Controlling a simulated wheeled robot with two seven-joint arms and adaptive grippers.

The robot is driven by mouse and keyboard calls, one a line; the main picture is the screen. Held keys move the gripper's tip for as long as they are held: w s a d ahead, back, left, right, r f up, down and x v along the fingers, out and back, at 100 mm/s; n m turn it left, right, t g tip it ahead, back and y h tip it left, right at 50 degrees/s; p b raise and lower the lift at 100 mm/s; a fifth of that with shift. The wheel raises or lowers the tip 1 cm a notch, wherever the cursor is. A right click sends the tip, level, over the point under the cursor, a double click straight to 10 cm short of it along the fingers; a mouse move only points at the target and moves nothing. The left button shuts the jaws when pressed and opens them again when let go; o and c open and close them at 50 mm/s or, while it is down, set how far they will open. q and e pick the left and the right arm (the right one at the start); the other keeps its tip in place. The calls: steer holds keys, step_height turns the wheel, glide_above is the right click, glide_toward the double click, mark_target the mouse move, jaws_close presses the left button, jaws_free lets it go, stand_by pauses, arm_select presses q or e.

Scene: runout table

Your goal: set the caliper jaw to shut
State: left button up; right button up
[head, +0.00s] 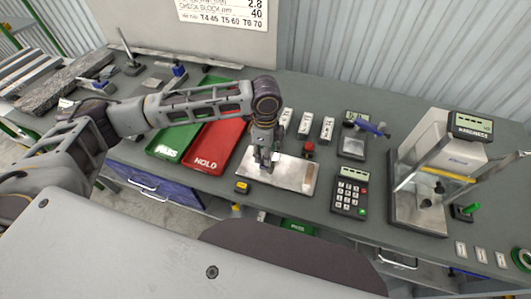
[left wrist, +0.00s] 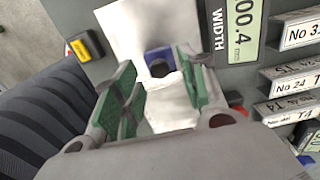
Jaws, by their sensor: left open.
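A pale metal plate (head: 297,175) lies on the bench below my left gripper (head: 264,160), whose arm reaches in from the left. In the left wrist view the gripper (left wrist: 160,88) is open, its green-padded fingers apart. A small blue part (left wrist: 160,57) with a dark round knob shows between the fingertips; it looks like the caliper's sliding jaw, and I cannot tell if the fingers touch it. A display marked WIDTH (left wrist: 240,32) shows digits ending 00.4, cut by the frame edge. My gripper hides the jaw in the head view. My right gripper is not in view.
A red HOLD tray (head: 217,147) and a green PASS tray (head: 172,140) lie left of the plate. A keypad (head: 350,197) and a hardness tester (head: 440,160) stand to the right. Labelled blocks (head: 305,123) lie behind.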

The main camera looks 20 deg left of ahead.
arm_select(q)
steer(key=shift+f, duration=0.7)
jaws_close()
